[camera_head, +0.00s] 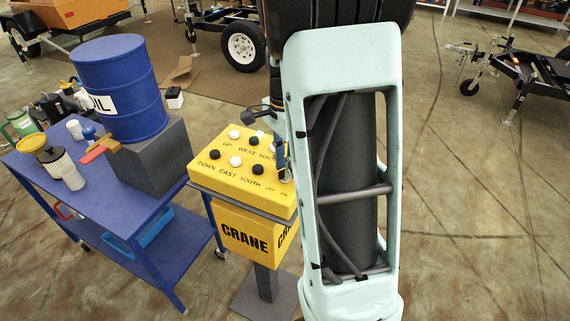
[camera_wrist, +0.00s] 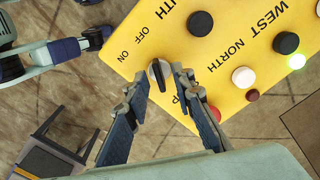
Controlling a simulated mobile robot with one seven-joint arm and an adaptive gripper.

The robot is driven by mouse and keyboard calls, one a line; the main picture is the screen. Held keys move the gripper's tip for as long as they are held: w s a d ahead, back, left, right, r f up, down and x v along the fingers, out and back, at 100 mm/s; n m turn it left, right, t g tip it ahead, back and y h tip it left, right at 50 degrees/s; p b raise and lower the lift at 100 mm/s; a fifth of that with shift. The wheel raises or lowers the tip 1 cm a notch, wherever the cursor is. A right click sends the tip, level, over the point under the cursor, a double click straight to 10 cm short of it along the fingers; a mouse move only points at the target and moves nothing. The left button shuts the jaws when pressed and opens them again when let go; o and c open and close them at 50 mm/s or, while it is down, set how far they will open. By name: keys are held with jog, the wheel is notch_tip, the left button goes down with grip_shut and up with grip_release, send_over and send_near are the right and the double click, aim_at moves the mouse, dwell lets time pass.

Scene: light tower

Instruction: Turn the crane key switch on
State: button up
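The yellow crane control box (camera_head: 240,172) stands on a grey post, with several black and white buttons and direction labels on its top. It also fills the upper right of the wrist view (camera_wrist: 215,50). The key switch (camera_wrist: 158,74) is a small dark knob in a light ring near the OFF and ON labels. My gripper (camera_wrist: 161,72) is partly open over the panel, one finger on each side of the knob. I cannot tell whether the fingers touch it. In the head view my gripper and arm hide the switch.
A green light (camera_wrist: 297,62) glows on the panel, and a small dark red button (camera_wrist: 252,95) is nearby. Left of the box is a blue cart (camera_head: 118,205) bearing a blue oil drum (camera_head: 118,85) and several containers.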

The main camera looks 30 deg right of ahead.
notch_tip(320, 180, up, 12)
dwell(0.7)
dwell(0.4)
